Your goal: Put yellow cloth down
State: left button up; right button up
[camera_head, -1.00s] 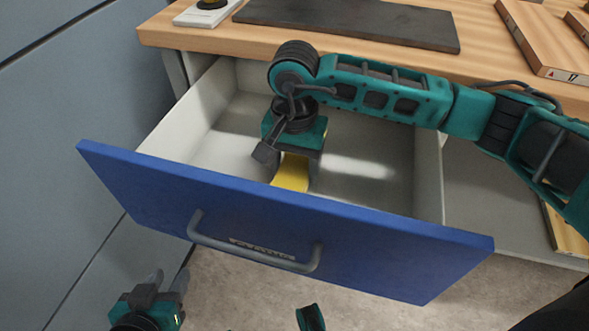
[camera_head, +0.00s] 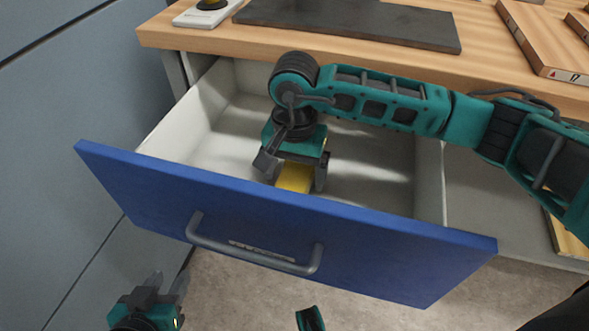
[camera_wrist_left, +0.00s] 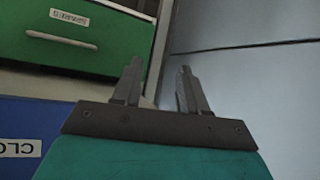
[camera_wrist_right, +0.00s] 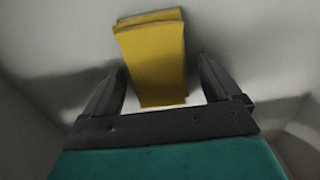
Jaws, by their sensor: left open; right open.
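The yellow cloth (camera_head: 295,177) lies inside the open blue-fronted drawer (camera_head: 290,222), near its front panel. In the right wrist view the cloth (camera_wrist_right: 154,60) is a folded yellow block on the pale drawer floor. My right gripper (camera_head: 296,180) reaches down into the drawer over the cloth. Its fingers (camera_wrist_right: 163,88) are spread, one on each side of the cloth's near end, with gaps between. My left gripper (camera_head: 165,285) is open and empty, low in front of the drawer's left side. Its fingers also show in the left wrist view (camera_wrist_left: 160,88).
The wooden worktop (camera_head: 480,75) with a dark mat (camera_head: 350,22) lies above and behind the drawer. Grey cabinet panels (camera_head: 70,130) stand at the left. The drawer floor right of my right gripper is clear. A green drawer front (camera_wrist_left: 85,45) shows in the left wrist view.

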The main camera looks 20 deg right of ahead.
aim_at(294, 174)
notch_tip(294, 174, up, 12)
jog(key=p, duration=0.2)
jog(key=shift+r+p, duration=0.15)
jog(key=shift+p, duration=0.25)
